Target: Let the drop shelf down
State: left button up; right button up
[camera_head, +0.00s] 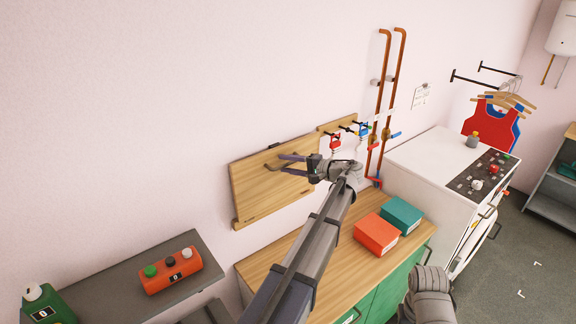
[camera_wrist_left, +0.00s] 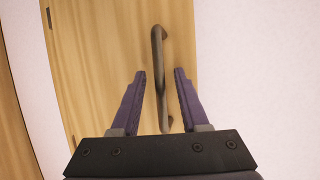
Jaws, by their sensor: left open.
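The drop shelf (camera_head: 262,190) is a light wooden panel standing folded up, nearly flat against the pink wall. Its face also fills much of the left wrist view (camera_wrist_left: 95,60). A grey-brown bar handle (camera_wrist_left: 157,75) is fixed to it. My left gripper (camera_head: 284,163) is at the upper right part of the panel. In the left wrist view its two purple fingers (camera_wrist_left: 160,72) are open, one on each side of the handle, with gaps to it. Whether the fingertips reach past the bar is unclear. My right gripper is not in view.
Below the shelf is a wooden-topped green cabinet (camera_head: 290,248) with an orange box (camera_head: 376,235) and a teal box (camera_head: 402,215). A grey unit with an orange button box (camera_head: 168,272) stands left.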

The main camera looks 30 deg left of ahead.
pick_arm(q)
grip_shut()
dwell(1.4)
